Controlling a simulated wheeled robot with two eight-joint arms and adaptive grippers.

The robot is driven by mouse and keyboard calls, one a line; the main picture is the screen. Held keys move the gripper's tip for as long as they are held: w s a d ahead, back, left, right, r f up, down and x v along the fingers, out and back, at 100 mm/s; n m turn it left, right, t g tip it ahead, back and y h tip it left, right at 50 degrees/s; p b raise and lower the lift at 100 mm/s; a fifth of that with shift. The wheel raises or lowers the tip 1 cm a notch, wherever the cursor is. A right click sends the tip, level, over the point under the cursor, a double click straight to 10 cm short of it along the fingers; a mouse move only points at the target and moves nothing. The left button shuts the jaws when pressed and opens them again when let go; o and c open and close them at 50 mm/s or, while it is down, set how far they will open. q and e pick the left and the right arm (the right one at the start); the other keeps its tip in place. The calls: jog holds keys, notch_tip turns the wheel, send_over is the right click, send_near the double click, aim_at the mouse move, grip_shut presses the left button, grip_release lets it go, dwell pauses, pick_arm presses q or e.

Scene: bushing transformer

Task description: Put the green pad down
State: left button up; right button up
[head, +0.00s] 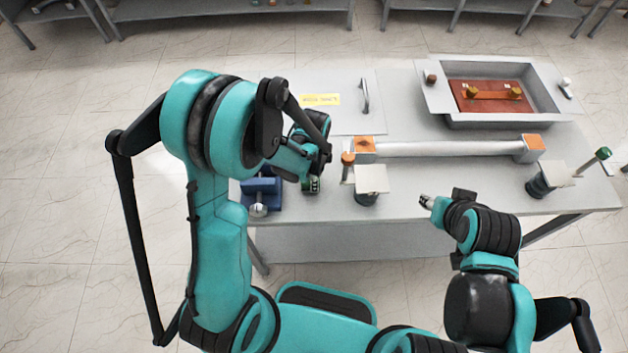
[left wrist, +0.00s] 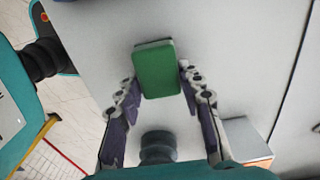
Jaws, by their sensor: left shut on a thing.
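The green pad (left wrist: 156,70) is a rounded rectangle with its flat face showing in the left wrist view. My left gripper (left wrist: 157,82) is shut on it, with one finger at each side edge. In the head view the left gripper (head: 311,180) is over the table's front edge, with a bit of dark green (head: 311,186) at its tip; my arm hides most of the pad. I cannot tell whether the pad touches the grey table (head: 420,226). My right gripper (head: 428,203) is at the table's front edge, too small to read its fingers.
A blue block (head: 261,190) stands left of the left gripper. A pale square plate on a dark stand (head: 371,178) is to its right; a similar stand (head: 546,178) is farther right. A silver bar with orange ends (head: 448,148) lies behind. A grey tray (head: 548,118) holds a red board.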

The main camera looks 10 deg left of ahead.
pick_arm(q)
jog(key=shift+f, duration=0.4)
jog(key=shift+f, duration=0.2)
jog(key=o, duration=1.1)
jog(key=shift+r, duration=0.1)
